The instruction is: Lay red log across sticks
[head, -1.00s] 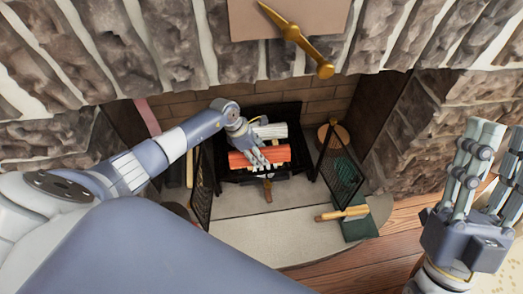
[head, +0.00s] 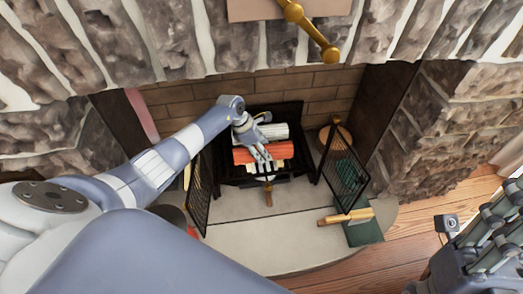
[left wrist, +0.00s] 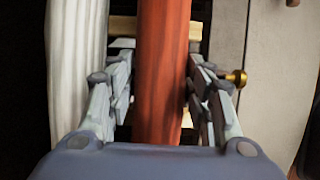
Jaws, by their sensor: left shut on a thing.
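The red log (head: 285,149) lies level in the fireplace, in front of a white log (head: 270,132). My left gripper (head: 258,158) reaches down over it and is shut on its middle. In the left wrist view the red log (left wrist: 163,70) runs lengthwise between the two fingers. Pale sticks (left wrist: 122,27) run crosswise beneath it, beside the white log (left wrist: 75,60). Whether the red log touches the sticks is hard to tell. My right gripper (head: 492,232) is empty at the lower right, its fingers apart and partly cut off by the frame edge.
A dark grate (head: 287,110) holds the logs. Black mesh screens stand open at the left (head: 200,190) and right (head: 343,170). A wooden-handled brush (head: 345,217) lies on the right of the pale hearth (head: 265,230). The hearth's front middle is clear.

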